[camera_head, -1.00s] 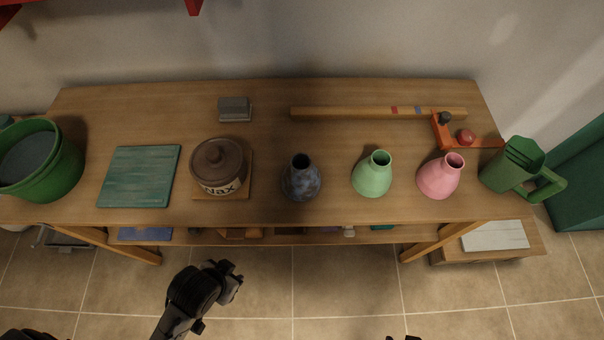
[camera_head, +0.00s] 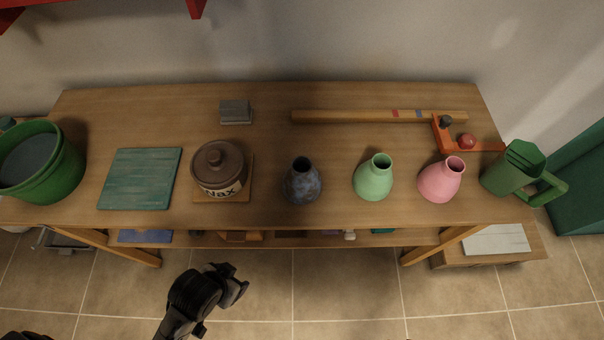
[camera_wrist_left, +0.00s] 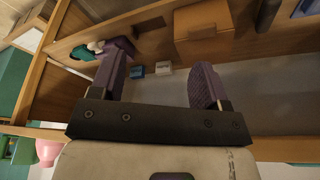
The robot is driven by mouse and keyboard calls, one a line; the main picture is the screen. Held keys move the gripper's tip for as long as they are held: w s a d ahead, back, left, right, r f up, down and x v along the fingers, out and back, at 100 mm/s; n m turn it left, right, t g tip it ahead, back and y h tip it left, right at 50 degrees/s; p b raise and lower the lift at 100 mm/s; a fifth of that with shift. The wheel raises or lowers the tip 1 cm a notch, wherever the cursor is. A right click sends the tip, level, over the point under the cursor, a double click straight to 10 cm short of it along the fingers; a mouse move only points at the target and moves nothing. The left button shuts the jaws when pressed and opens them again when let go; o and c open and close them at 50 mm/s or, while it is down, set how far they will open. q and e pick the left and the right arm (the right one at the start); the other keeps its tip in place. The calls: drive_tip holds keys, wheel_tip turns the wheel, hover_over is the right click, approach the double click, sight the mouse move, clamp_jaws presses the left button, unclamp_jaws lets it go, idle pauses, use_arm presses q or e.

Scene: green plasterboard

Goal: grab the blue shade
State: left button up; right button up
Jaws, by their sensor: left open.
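The blue shade (camera_head: 302,181), a dark mottled blue-grey vase-shaped piece with a narrow open neck, stands upright near the table's front edge. Green (camera_head: 374,178) and pink (camera_head: 441,180) shades of similar shape stand to its right. My left gripper (camera_head: 238,283) is in front of and below the table edge, left of and apart from the blue shade. In the left wrist view its two purple-grey fingers (camera_wrist_left: 163,70) are spread with nothing between them. The blue shade cannot be made out there. My right gripper does not show.
On the table (camera_head: 255,95) stand a lidded brown pot (camera_head: 219,168) left of the blue shade, a teal board (camera_head: 140,178), a green bucket (camera_head: 62,175) and a green jug (camera_head: 513,168). A lower shelf holds a brown box (camera_wrist_left: 203,28) and small items.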

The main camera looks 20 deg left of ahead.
use_arm(q)
drive_tip(key=o, duration=0.4)
drive_tip(key=shift+a, duration=0.2)
drive_tip(key=shift+c, duration=0.2)
